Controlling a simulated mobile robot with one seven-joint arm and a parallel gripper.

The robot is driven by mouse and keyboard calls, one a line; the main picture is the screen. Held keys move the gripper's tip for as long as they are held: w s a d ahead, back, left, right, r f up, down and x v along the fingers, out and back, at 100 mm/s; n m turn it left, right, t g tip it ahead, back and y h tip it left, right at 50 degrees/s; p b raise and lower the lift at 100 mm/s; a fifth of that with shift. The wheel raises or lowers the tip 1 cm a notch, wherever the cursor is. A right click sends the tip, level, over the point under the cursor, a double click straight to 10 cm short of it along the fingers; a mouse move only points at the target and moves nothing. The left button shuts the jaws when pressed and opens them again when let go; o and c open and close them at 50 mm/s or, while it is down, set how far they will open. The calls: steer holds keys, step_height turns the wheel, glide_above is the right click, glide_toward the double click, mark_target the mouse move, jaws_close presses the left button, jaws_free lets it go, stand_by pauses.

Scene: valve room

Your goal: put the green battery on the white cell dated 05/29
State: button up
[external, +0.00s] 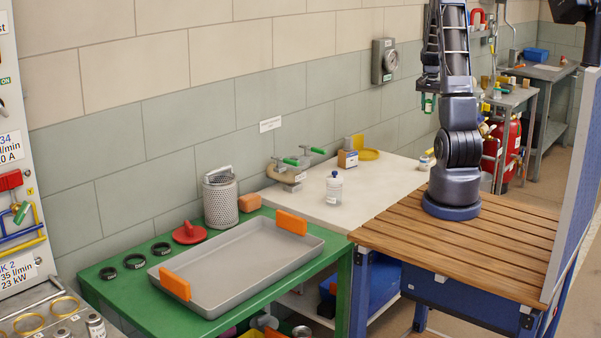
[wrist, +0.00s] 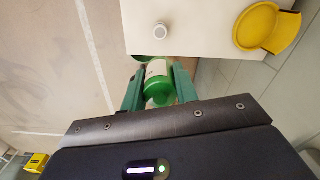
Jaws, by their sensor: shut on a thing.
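My gripper (wrist: 158,88) is shut on the green battery (wrist: 158,92), a green cylinder with a pale band, held between its two green fingers. In the external view my gripper (external: 428,103) is raised in front of the wall, well above the tables; the battery is too small there to tell from the green fingers. I cannot make out a white cell with the date 05/29 in either view; no such lettering is readable.
The white bench (external: 395,180) holds a clear bottle (external: 334,188), a pipe with green-handled valves (external: 288,173), a small box (external: 348,157) and a yellow dish (wrist: 258,27). A grey tray (external: 235,262) with orange handles lies on the green table (external: 105,292). The bench's front middle is clear.

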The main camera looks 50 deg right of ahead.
step_height(320, 180, down, 20)
steer(key=shift+r, duration=0.25)
stand_by(0.3)
steer(key=shift+f, duration=0.15)
steer(key=o, duration=1)
steer(key=shift+o, duration=0.2)
step_height(320, 180, up, 12)
steer(key=shift+r, duration=0.2)
